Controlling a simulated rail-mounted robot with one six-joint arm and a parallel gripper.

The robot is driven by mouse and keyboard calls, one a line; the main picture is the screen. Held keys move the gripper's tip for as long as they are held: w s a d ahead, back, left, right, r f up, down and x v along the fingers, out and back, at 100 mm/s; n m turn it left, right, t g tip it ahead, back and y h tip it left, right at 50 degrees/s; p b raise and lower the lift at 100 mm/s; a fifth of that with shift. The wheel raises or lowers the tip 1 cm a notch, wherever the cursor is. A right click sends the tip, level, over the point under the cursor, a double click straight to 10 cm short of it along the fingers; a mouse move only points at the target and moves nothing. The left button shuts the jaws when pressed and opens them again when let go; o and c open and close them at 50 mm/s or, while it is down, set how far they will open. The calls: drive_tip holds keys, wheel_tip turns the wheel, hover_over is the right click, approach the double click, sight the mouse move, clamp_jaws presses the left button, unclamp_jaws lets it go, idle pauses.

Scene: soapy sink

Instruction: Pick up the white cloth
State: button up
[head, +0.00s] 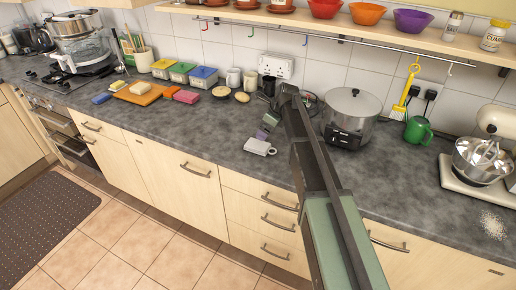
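I cannot make out a white cloth in the head view. A small white mug-like thing (257,147) lies on the grey counter, just left of my arm. My arm rises from the bottom right across the counter, its far end near the wall socket. My gripper (266,126) seems to be the small grey-green and purple shape just left of the arm, close above the white mug-like thing. It is too small to tell whether its fingers are open or shut, or whether it touches anything.
A slow cooker (351,117), a green watering can (418,131) and a stand mixer (483,155) stand right of my arm. An orange board (139,95), a pink item (187,96) and several tubs are at left. A shelf (270,17) overhangs the back. The front counter is mostly clear.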

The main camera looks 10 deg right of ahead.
drive_tip(key=b, duration=0.4)
hover_over(258, 144)
drive_tip(key=s+d, duration=0.2)
drive_tip(key=f, duration=0.5)
drive_tip(key=shift+w+a, duration=0.15)
drive_tip(key=shift+a, duration=0.05)
drive_tip(key=shift+r, duration=0.1)
drive_tip(key=b+x, duration=0.4)
drive_tip(key=x, duration=0.1)
drive_tip(key=shift+d+b, duration=0.1)
drive_tip(key=shift+b, duration=0.2)
drive_tip(key=c, duration=1.1)
